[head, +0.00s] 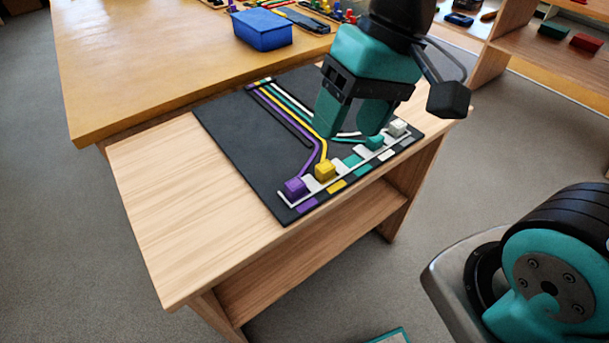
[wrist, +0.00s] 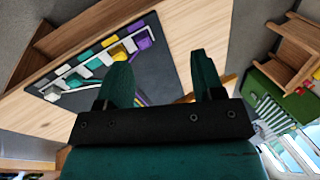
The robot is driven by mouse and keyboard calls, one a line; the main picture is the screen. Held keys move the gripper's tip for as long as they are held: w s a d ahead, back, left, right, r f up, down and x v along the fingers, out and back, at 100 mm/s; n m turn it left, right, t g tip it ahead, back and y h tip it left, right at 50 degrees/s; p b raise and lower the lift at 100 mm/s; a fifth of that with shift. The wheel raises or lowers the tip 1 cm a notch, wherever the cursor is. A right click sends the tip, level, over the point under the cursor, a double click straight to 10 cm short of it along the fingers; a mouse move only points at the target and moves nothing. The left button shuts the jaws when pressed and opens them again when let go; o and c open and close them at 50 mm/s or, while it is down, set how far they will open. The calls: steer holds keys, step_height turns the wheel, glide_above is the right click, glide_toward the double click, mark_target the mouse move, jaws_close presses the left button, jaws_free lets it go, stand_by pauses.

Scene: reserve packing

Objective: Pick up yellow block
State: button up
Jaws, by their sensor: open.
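The yellow block (head: 325,170) sits in a white-edged slot along the front of the dark mat (head: 240,150), between the purple block (head: 295,187) and the teal block (head: 374,142). A white block (head: 397,127) sits at the right end of the row. In the wrist view, the yellow block (wrist: 118,52) shows left of the space between my fingers, partly hidden by the left finger. My gripper (head: 352,132) is open and empty, above the mat, behind and to the right of the yellow block. Its open fingers also show in the wrist view (wrist: 160,68).
The mat lies on a small wooden table (head: 160,215). Coloured strips run back from the slots. A larger table (head: 150,60) behind carries a blue bin (head: 262,29) and several small items. The small table's left side is bare.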

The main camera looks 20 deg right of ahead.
steer(key=w+d+f+m, duration=0.2)
steer(key=w+d+m, duration=0.2)
steer(key=w+m, duration=0.35)
steer(key=m+g, duration=0.1)
steer(key=m, duration=0.7)
glide_toward(326, 165)
steer(key=f, duration=0.1)
steer(key=a+f+b, duration=0.1)
steer(key=shift+s+f+m, duration=0.1)
steer(key=shift+f+m, duration=0.25)
steer(key=shift+p+x, duration=0.4)
steer(key=shift+x, duration=2.8)
steer(key=shift+s, duration=0.15)
steer(key=shift+c, duration=0.3)
steer(key=c, duration=0.9)
